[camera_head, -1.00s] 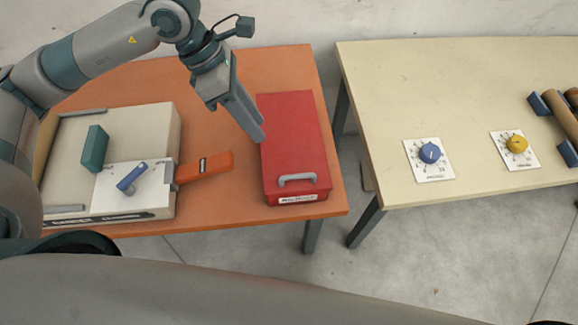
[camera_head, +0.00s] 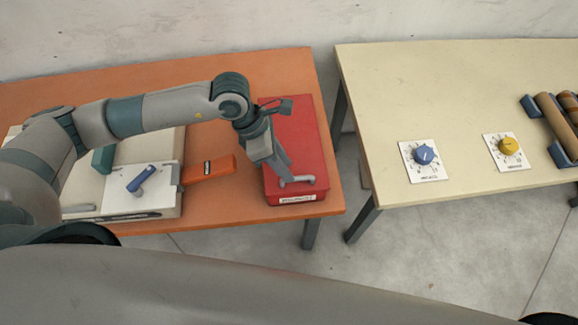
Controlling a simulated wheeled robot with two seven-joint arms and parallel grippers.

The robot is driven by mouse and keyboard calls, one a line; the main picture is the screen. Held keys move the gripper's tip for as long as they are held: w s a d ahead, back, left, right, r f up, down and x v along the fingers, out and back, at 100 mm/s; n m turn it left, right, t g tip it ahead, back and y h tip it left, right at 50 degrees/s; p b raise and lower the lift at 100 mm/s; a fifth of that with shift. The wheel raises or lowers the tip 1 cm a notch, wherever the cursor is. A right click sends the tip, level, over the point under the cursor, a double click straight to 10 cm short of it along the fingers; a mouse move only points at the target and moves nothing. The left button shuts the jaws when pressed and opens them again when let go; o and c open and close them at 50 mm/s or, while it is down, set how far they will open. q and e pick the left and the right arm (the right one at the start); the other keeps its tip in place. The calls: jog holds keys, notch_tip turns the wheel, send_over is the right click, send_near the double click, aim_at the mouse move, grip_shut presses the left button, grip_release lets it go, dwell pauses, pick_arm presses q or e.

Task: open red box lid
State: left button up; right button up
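The red box (camera_head: 309,140) stands on the right part of the orange table, and its lid looks closed. A grey handle (camera_head: 303,181) is at the lid's front edge, above a white label on the box front. My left gripper (camera_head: 285,180) points down over the front of the lid, with its fingertips at the left end of the handle. I cannot tell whether the fingers touch the handle or how far apart they are. My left arm hides part of the lid. My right gripper is not in view.
On the orange table (camera_head: 240,222), a white machine (camera_head: 168,147) with a blue lever (camera_head: 142,178) and an orange handle (camera_head: 209,169) stands left of the box. A cream table (camera_head: 450,90) with a blue dial (camera_head: 424,154) and a yellow dial (camera_head: 509,146) is across a gap.

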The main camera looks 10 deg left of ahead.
pick_arm(q)
jog(key=shift+p+x, duration=0.35)
jog(key=shift+x, duration=1.2)
jog(key=shift+c, duration=0.6)
grip_shut()
jog(key=shift+w+r, duration=0.1)
jog(key=shift+w+r, duration=0.25)
jog(key=shift+r, duration=0.55)
jog(key=w+a+r+g+h+b, duration=0.1)
jog(key=w+r+g+b, duration=0.1)
jog(key=w+r, duration=0.2)
jog(key=w+a+r+n+g+b, duration=0.1)
jog(key=w+a+r+g+b, duration=0.1)
jog(key=r, duration=0.8)
jog(key=shift+w+r+g+h+b, duration=0.25)
jog(key=shift+w+g+h+b, duration=0.2)
jog(key=shift+w+b, duration=0.6)
